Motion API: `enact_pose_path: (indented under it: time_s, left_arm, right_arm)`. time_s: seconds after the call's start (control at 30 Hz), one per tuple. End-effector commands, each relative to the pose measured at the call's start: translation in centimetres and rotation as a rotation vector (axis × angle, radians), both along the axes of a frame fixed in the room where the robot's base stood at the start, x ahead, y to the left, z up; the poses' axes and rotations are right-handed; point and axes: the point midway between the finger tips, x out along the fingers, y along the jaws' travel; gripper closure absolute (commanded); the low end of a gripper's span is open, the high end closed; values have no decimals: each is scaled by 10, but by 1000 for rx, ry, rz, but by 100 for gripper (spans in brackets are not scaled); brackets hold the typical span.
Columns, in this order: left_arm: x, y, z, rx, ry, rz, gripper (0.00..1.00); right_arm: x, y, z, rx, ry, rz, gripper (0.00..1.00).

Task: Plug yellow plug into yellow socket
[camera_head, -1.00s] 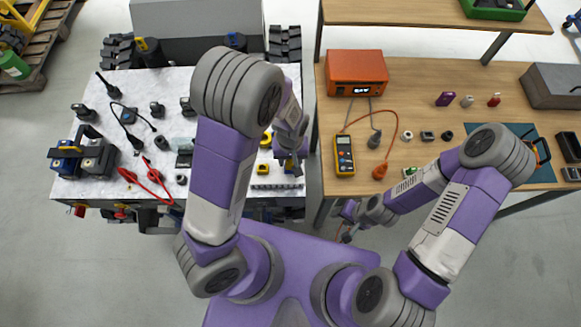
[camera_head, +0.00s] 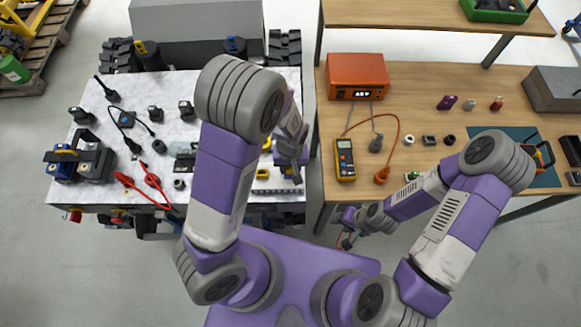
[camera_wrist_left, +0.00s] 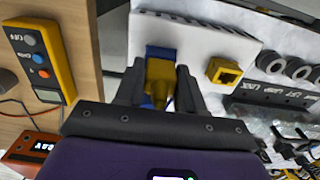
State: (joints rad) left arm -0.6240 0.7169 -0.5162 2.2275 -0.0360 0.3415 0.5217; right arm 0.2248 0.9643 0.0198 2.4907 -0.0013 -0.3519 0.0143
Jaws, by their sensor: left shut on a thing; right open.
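My left gripper (camera_wrist_left: 158,84) is shut on a yellow plug (camera_wrist_left: 161,76), which sits between its two fingers in the left wrist view. A white block (camera_wrist_left: 196,38) lies just beyond the fingertips. It carries a blue socket (camera_wrist_left: 160,52) behind the held plug and a yellow socket (camera_wrist_left: 224,72) to the right. The plug is in line with the blue part in this view, and the yellow socket looks empty. Whether the plug touches the block cannot be told. In the head view my left gripper (camera_head: 291,160) is over the left bench's right edge. My right gripper (camera_head: 348,240) is open, below the wooden bench.
The left bench (camera_head: 210,95) holds red leads (camera_head: 150,185), several dark connectors and a blue-black device (camera_head: 65,162). The wooden bench (camera_head: 440,85) carries an orange box (camera_head: 357,76), a yellow multimeter (camera_head: 345,158) and an orange plug (camera_head: 382,175). A gap separates the benches.

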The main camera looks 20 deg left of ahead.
Motion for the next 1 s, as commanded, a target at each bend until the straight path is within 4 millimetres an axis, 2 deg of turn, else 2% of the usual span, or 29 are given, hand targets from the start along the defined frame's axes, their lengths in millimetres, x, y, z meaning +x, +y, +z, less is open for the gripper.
enact_pose_path:
  time_s: [0.7,1.0]
  left_arm:
    - [0,0,27,-1,-1,0,96]
    - [0,0,27,-1,-1,0,96]
  right_arm:
    - [0,0,24,0,0,0,57]
    - [0,0,24,0,0,0,57]
